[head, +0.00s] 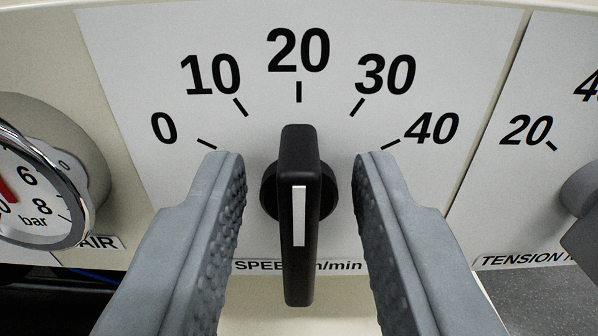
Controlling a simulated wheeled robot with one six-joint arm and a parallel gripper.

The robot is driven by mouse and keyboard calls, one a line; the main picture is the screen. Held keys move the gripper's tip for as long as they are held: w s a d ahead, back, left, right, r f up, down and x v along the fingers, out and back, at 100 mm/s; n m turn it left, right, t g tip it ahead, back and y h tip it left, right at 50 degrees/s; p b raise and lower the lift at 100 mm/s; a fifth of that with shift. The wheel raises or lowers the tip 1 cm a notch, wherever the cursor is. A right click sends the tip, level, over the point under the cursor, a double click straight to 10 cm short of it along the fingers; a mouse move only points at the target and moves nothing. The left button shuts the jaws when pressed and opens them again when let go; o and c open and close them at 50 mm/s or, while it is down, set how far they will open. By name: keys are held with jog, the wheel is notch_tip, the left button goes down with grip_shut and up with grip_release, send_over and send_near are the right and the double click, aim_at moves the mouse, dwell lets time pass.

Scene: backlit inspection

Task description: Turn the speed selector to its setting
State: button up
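The speed selector (298,265) is a black bar-shaped knob with a white stripe on its face. It sits in the middle of the head view on a white panel (340,20) marked 0, 10, 20, 30 and 40. Its bar and stripe stand upright, in line with the 20 mark. My gripper (299,165) is open, with one grey ribbed finger to the left of the knob and one to the right. A clear gap shows on both sides, and neither finger touches the knob.
A round pressure gauge (35,205) marked in bar stands out at the left, above an AIR label (100,242). At the right is a tension panel (540,90) with a grey knob (582,205) cut off by the picture's edge. Floor shows at the lower right.

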grip_shut()
dwell(0.3)
jog(key=n, duration=0.4)
jog(key=a+n, duration=0.1)
jog(key=n, duration=0.3)
jog(key=f+n, duration=0.1)
jog(key=n, duration=0.2)
jog(key=shift+a+n, duration=0.2)
jog(key=shift+n, duration=0.2)
dwell(0.5)
grip_release()
